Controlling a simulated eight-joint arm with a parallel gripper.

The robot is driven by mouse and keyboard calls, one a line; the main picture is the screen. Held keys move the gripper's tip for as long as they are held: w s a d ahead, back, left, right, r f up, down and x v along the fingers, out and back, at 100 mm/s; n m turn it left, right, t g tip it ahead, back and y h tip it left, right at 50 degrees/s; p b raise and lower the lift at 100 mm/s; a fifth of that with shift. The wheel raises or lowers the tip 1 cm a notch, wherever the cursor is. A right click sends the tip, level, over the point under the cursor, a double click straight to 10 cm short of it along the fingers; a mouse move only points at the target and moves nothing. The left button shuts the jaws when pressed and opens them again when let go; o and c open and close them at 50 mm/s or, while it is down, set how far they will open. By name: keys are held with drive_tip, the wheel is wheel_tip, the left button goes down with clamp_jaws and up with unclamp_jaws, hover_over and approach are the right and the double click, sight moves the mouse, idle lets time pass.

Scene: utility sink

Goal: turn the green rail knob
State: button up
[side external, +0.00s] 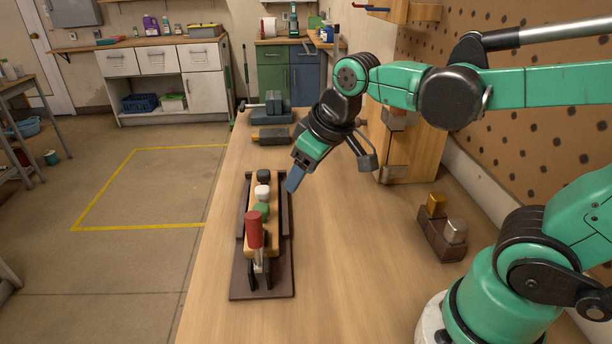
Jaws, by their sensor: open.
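The green rail knob (261,210) sits on a wooden rail block in a dark brown base (262,293) on the bench. It stands between a white knob (262,191) behind it and a red upright handle (255,231) in front, which partly hides it. A dark grey knob (263,174) is at the rail's far end. My gripper (293,183) hangs above and to the right of the rail, tilted down to the left. It is open, appears empty and is apart from the knobs. The blue-grey fingertip shows; the other finger is hard to make out.
A brown block with a gold knob and a silver knob (455,231) stands to the right. A wooden box with metal fittings (396,172) stands behind. Grey tools (272,136) lie at the bench's far end. The bench between rail and brown block is clear.

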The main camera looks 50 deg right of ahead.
sight(261, 207)
drive_tip(key=w+f+n+g, duration=0.1)
drive_tip(key=w, duration=0.2)
drive_tip(key=w+f+n+g, duration=0.1)
drive_tip(key=w+n+g, duration=0.1)
drive_tip(key=w+a+f+n+g, duration=0.1)
drive_tip(key=w, duration=0.2)
drive_tip(key=shift+w+a+f+n+g, duration=0.1)
drive_tip(key=shift+w+f+n+g, duration=0.25)
drive_tip(key=shift+f+n+g, duration=0.05)
drive_tip(key=shift+w+f, duration=0.25)
drive_tip(key=shift+f, duration=2.95)
